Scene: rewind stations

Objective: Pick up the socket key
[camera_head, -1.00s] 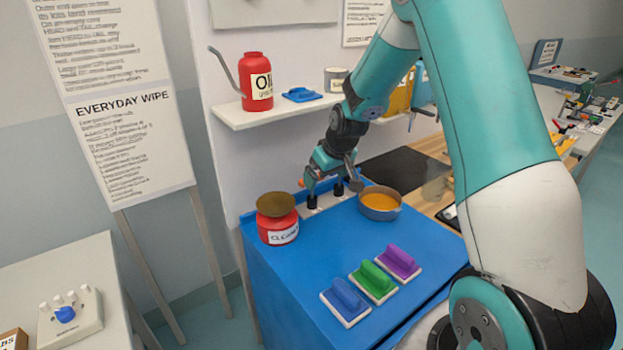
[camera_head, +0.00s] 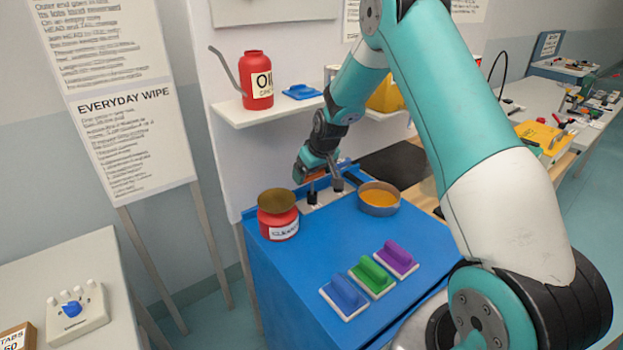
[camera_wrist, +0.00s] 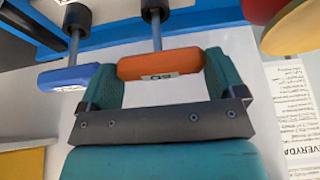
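Two T-handled keys stand in a pale rack at the back of the blue bench. One has an orange handle (camera_wrist: 160,64) with a small white label, the other a blue handle (camera_wrist: 68,78). I cannot tell from their labels which is the socket key. Their black lower ends (camera_head: 312,196) show in the head view. My gripper (camera_wrist: 163,72) is at the orange handle, with its teal fingers spread wide at the two ends of it. Whether both fingers touch the handle is unclear. The blue handle is just outside the left finger in the wrist view.
A red cleaner tin (camera_head: 277,222) stands left of the rack and a pan of orange stuff (camera_head: 379,199) right of it. Blue, green (camera_head: 371,281) and purple pads lie at the front. A shelf (camera_head: 240,119) with an oil can hangs above.

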